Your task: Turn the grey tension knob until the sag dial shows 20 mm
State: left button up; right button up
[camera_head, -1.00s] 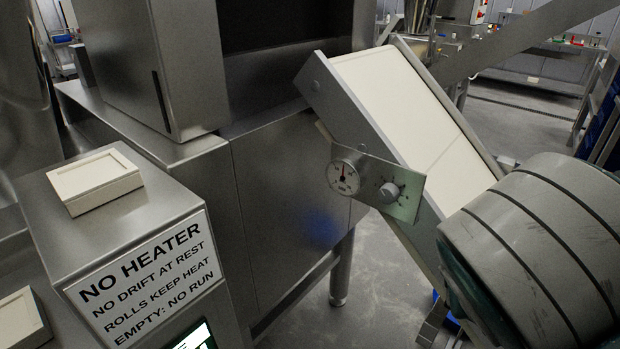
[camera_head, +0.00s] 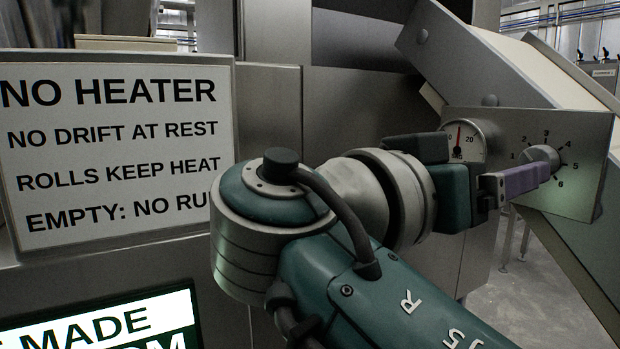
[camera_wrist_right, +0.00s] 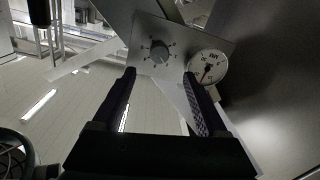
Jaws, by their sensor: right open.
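The grey tension knob (camera_head: 542,157) sits on a metal plate (camera_head: 585,190) with the numerals 1 to 6 around it. Its pointer is too small to read. The sag dial (camera_head: 474,151) is left of the knob, its lower part covered by my gripper; its red needle points nearly straight up, left of the 20. My right gripper (camera_head: 540,172) reaches to the knob from the left. In the right wrist view the open fingertips (camera_wrist_right: 160,74) have the knob (camera_wrist_right: 159,52) ahead of their gap, and one finger overlaps the dial (camera_wrist_right: 206,66). Contact is not visible. My left gripper is out of view.
The sloping chute (camera_head: 470,60) rises behind the plate. A steel cabinet (camera_head: 280,110) stands behind my arm. A white sign (camera_head: 120,150) and a lit screen (camera_head: 110,325) are at the left. Floor shows below the plate.

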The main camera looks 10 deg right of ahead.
aim_at(539, 152)
jog(key=p+x, duration=0.1)
jog(key=x, duration=0.8)
jog(key=shift+d, duration=0.1)
jog(key=shift+c, duration=0.4)
grip_shut()
